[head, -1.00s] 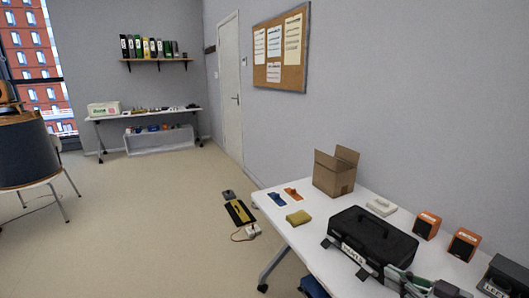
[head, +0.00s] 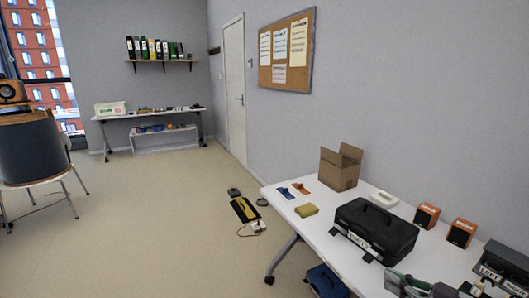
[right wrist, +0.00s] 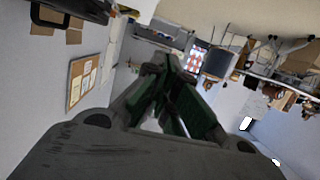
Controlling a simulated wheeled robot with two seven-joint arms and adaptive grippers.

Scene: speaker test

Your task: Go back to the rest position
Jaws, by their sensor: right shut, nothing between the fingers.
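My right gripper (head: 398,281) shows at the bottom right of the head view, grey and green, in front of the white table (head: 312,232) near its front edge. Its fingers are closed together with nothing between them. They also show shut in the middle of the right wrist view (right wrist: 168,68), pointing out into the room. My left gripper is in neither view.
A black case (head: 374,230) stands on the table close behind my right gripper. An open cardboard box (head: 339,170), a yellow sponge (head: 306,210) and orange speakers (head: 461,233) are also there. A blue crate (head: 325,281) is by the table's front.

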